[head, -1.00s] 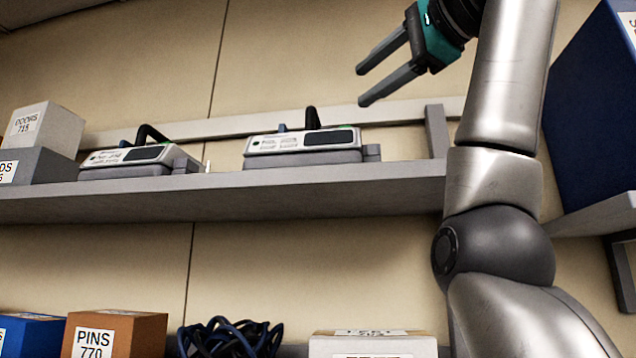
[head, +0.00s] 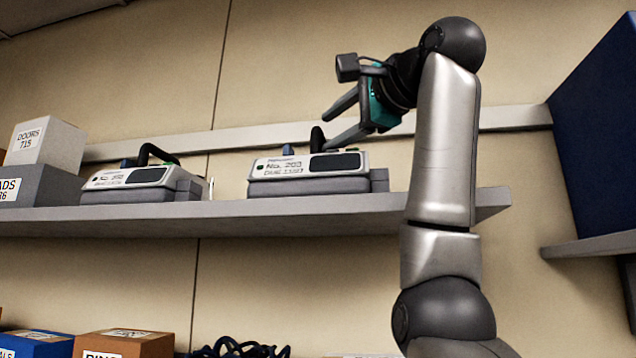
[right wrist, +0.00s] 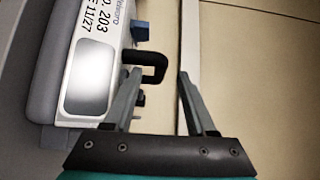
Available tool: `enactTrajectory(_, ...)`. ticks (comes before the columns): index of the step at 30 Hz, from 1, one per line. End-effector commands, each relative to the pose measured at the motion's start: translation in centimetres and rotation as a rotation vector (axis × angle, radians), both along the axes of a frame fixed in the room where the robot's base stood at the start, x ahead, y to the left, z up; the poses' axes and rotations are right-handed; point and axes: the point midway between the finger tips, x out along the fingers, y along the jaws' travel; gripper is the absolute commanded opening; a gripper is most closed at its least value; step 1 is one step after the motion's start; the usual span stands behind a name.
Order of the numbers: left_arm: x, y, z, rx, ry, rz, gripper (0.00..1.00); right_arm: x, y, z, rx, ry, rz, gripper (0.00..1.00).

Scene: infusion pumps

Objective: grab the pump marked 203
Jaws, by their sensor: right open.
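The pump marked 203 (head: 285,188) is a grey-white box with a dark screen and an upright black handle, on the shelf in the head view. It also shows in the right wrist view (right wrist: 60,118), with part of its label readable. My right gripper (head: 328,132) is open at the handle, above the pump's back. In the right wrist view, the black handle (right wrist: 156,57) reaches between the open fingers of the gripper (right wrist: 160,72). The left finger overlaps the handle; I cannot tell whether they touch. My left gripper is not in view.
A similar pump (head: 140,184) with a black handle stands to the left; its number is not clear. A DOORS 715 box (head: 62,145) on a grey box (head: 45,187) is further left. The shelf (head: 240,214) has bare room between the pumps. A blue box (head: 600,150) stands right.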

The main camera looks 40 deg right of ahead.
Motion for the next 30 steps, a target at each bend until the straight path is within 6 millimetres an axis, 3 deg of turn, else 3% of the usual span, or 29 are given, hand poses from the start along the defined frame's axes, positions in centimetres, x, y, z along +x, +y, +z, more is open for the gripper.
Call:
enactTrajectory(9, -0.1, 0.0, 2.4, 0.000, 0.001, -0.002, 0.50, 4.2, -0.6, 0.2, 0.001, 0.005, -0.002, 0.56)
enactTrajectory(18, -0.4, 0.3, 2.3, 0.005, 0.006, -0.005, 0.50, 4.6, -0.6, 0.1, 0.000, 0.002, -0.001, 0.56)
enactTrajectory(30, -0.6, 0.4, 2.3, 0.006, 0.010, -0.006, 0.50, 4.6, -0.6, 0.1, 0.000, 0.002, -0.001, 0.11)
